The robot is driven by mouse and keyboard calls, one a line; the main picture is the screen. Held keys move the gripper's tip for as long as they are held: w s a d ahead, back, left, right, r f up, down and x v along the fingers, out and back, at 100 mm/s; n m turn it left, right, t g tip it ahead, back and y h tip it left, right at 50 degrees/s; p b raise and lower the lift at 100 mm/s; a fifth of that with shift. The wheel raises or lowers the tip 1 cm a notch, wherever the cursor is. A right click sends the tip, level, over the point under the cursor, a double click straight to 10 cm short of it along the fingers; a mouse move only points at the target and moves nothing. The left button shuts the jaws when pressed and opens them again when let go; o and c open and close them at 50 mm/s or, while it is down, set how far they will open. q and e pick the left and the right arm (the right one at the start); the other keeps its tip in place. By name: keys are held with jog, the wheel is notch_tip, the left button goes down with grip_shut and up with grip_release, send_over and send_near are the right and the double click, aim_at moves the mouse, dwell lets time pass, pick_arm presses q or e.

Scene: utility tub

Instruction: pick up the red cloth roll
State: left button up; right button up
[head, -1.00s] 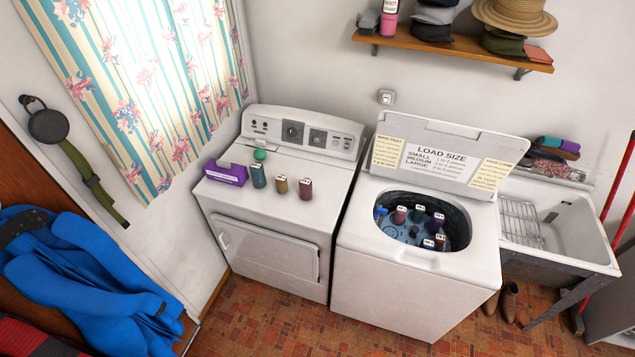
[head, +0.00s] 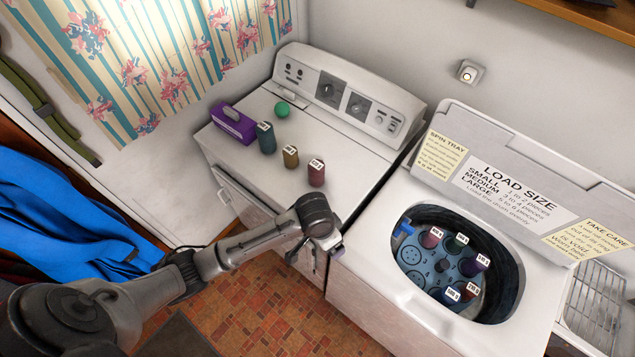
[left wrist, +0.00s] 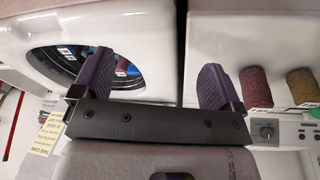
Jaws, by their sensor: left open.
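A dark red cloth roll (head: 316,174) with a white label stands upright on the dryer top, at the right end of a short row of rolls. It also shows in the left wrist view (left wrist: 256,88), right of my fingers. My left gripper (left wrist: 155,75) is open and empty, its two purple-padded fingers well apart. In the head view the left gripper (head: 334,243) is above the floor in front of the gap between dryer and washer, nearer than the roll and apart from it. Another reddish roll (head: 473,289) stands inside the washer tub. My right gripper is out of view.
A mustard roll (head: 291,157), a teal roll (head: 266,138), a green ball (head: 282,109) and a purple box (head: 233,124) sit on the dryer (head: 355,150). The open washer (head: 400,318) holds several labelled rolls. Its raised lid (head: 510,190) stands behind the tub.

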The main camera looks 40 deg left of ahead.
pick_arm(q)
jog(key=w+a+f+b, duration=0.2)
jog(key=w, duration=0.3)
notch_tip(320, 180, up, 7)
jog(key=n+g+y+b, duration=0.2)
jog(key=n+b, duration=0.4)
jog(key=b, duration=0.5)
send_over(316, 164)
notch_tip(316, 164, down, 7)
jog(key=shift+a+r+b, duration=0.15)
jog(key=shift+b, duration=0.2)
jog(key=shift+d+f, duration=0.15)
jog(key=shift+f, duration=1.3)
jog(key=shift+d+f, duration=0.1)
jog(key=shift+f, duration=1.3)
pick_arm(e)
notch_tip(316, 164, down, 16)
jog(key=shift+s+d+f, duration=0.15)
pick_arm(q)
jog(key=c, duration=1.2)
jog(key=shift+r, duration=0.1)
jog(key=shift+c, duration=0.3)
